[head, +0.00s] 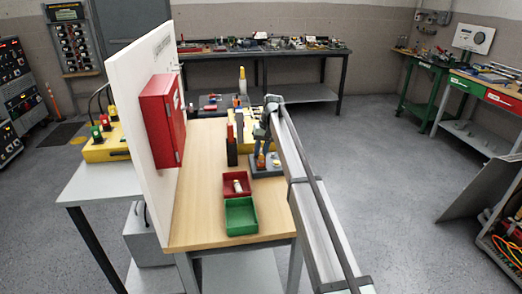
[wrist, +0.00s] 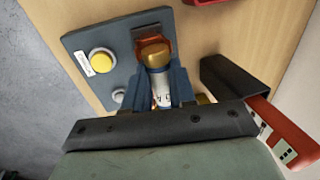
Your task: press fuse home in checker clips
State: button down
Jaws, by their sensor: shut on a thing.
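The fuse (wrist: 160,83) has a white body with dark marks and a brass end cap. It lies between the two blue-grey fingers of my gripper (wrist: 161,88), which is shut on it. The checker (wrist: 90,38) is a blue-grey plate with a yellow button and a small pale round part. A copper-coloured clip (wrist: 147,31) shows at the fuse's capped end; I cannot tell how deep the cap sits in it. The fuse's other end is hidden by my gripper. In the head view my gripper (head: 264,147) is low over the checker (head: 260,172).
A black holder (head: 232,153) with a red-handled tool stands just left of the checker. A red bin (head: 228,194) with a pale item and a green bin (head: 241,228) are nearer. A white panel with a red cabinet (head: 161,120) walls the bench's left side.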

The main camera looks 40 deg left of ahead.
jog(key=shift+x, duration=1.15)
jog(key=shift+w+d+f, duration=0.1)
jog(key=shift+w+d, duration=0.1)
jog(key=c, duration=0.8)
grip_release()
jog(key=shift+c, duration=0.2)
jog(key=shift+s+a+v, duration=0.15)
jog(key=shift+v, duration=0.7)
jog(key=shift+s+a+v, duration=0.1)
jog(key=shift+v, duration=0.7)
jog(key=shift+s+a+v, duration=0.15)
jog(key=shift+v, duration=0.7)
jog(key=v, duration=1.4)
